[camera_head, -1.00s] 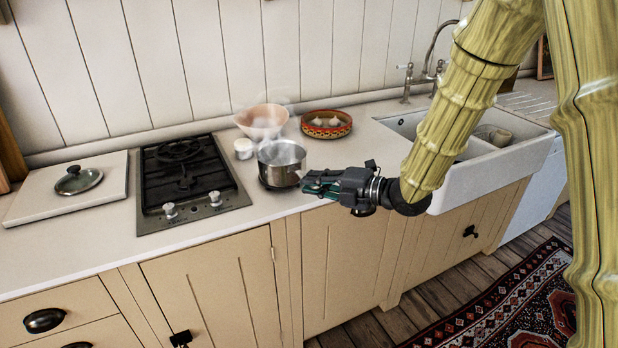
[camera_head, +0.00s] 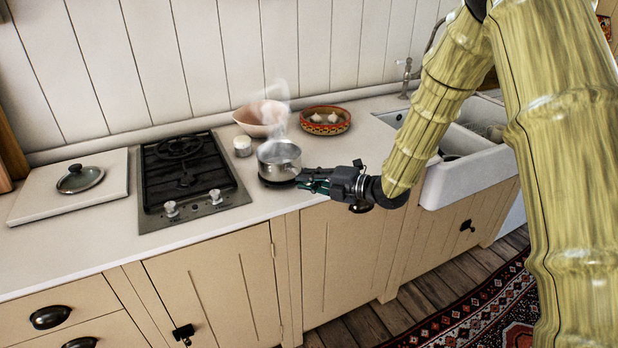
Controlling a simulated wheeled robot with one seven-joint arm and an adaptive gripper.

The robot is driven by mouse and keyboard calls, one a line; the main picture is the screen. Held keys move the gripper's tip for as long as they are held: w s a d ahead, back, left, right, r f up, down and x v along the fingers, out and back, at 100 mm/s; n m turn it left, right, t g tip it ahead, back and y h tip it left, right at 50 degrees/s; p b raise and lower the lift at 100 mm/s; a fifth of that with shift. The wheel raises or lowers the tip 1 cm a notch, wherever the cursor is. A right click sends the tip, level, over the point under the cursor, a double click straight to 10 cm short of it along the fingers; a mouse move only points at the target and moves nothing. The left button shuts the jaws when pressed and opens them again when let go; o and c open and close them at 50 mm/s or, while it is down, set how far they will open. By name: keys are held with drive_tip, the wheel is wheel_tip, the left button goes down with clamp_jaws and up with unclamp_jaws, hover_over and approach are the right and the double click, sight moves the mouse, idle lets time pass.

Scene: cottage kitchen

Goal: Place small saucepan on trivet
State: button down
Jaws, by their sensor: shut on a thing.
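The small saucepan (camera_head: 279,161) is a steel pot giving off steam, upright on the counter to the right of the hob. Under it a dark round edge of the trivet (camera_head: 271,183) shows; most of it is hidden by the pot. I cannot tell whether the pot touches it. My gripper (camera_head: 304,181) is at the pot's right front side, shut on the saucepan's handle, which the fingers largely hide.
A black gas hob (camera_head: 184,178) lies to the left, with a glass lid (camera_head: 80,180) on a white board (camera_head: 110,205) beyond it. A pink bowl (camera_head: 258,118), a small white jar (camera_head: 242,146) and a patterned dish (camera_head: 325,121) stand behind. The sink (camera_head: 465,170) is at right.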

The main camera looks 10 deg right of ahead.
drive_tip(key=shift+f, duration=0.15)
drive_tip(key=c, duration=1.5)
unclamp_jaws()
drive_tip(key=b+v, duration=0.2)
drive_tip(key=v, duration=1)
drive_tip(key=s+f+m+g+h, duration=0.1)
drive_tip(key=s+f+m+h, duration=0.3)
drive_tip(key=f, duration=0.6)
drive_tip(key=s+f+m+h, duration=0.1)
drive_tip(key=s+f+m, duration=0.3)
drive_tip(key=f+m, duration=0.4)
drive_tip(key=s+f+m+g+h, duration=0.1)
drive_tip(key=s+f+m+h, duration=0.25)
drive_tip(key=f, duration=0.75)
drive_tip(key=s+d+f+m+g+h, duration=0.1)
drive_tip(key=s+f+m, duration=0.5)
drive_tip(key=s, duration=0.9)
drive_tip(key=s+d+f+m+g+h, duration=0.1)
drive_tip(key=s+f+m+g+h, duration=0.2)
drive_tip(key=s, duration=1.2)
wheel_tip(320, 180, down, 6)
drive_tip(key=m+g, duration=0.3)
drive_tip(key=m, duration=0.1)
drive_tip(key=shift+g, duration=0.3)
